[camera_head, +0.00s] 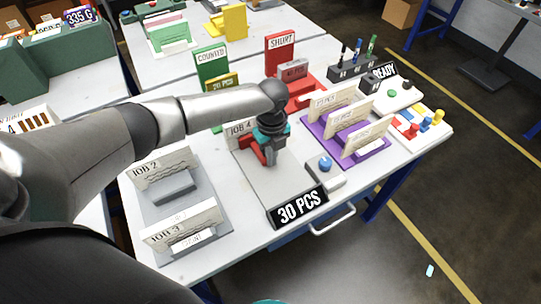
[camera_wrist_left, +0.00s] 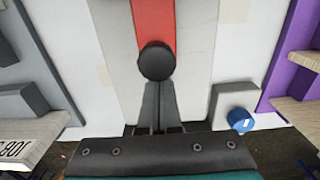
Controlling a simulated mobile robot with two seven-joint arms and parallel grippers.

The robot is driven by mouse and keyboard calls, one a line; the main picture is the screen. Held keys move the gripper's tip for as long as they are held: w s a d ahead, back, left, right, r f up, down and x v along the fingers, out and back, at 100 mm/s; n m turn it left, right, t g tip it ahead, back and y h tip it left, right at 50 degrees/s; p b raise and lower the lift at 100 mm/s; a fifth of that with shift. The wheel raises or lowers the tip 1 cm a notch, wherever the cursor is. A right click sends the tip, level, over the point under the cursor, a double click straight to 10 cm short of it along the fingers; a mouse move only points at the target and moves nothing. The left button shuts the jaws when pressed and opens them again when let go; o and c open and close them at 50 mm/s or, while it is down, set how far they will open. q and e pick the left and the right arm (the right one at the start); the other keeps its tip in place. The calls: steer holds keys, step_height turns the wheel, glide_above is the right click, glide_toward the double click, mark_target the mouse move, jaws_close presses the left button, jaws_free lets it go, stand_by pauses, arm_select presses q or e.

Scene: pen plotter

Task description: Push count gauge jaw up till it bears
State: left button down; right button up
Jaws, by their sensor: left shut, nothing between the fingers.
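The count gauge (camera_head: 262,190) is a flat grey plate on the table, with a "30 PCS" sign at its near end. A red part (camera_head: 247,148), which looks like its jaw, stands at the far end, partly hidden by my left gripper (camera_head: 267,157). In the left wrist view a red strip (camera_wrist_left: 154,22) runs away between pale grey sides. A round black knob (camera_wrist_left: 157,61) lies in line with my fingertips (camera_wrist_left: 157,84). My left fingers are shut and empty; I cannot tell whether they touch the knob. My right gripper is not in view.
A blue knob (camera_head: 325,164) on a grey block sits right of the gauge. A purple rack (camera_head: 372,152) with cards stands farther right, grey job trays (camera_head: 205,240) at left. Green and red (camera_head: 280,60) stands are behind. The "30 PCS" sign (camera_head: 298,207) marks the near edge.

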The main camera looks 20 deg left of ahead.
arm_select(q)
steer(key=r, duration=0.1)
steer(key=p, duration=0.1)
steer(key=r+p, duration=0.1)
steer(key=shift+w+a+r, duration=0.25)
steer(key=shift+a+r, duration=0.05)
step_height(320, 180, up, 6)
steer(key=p, duration=0.6)
steer(key=shift+s+d+r+p, duration=0.15)
steer(key=shift+d+r+p, duration=0.05)
steer(key=shift+p, duration=0.15)
steer(key=shift+s+f, duration=0.1)
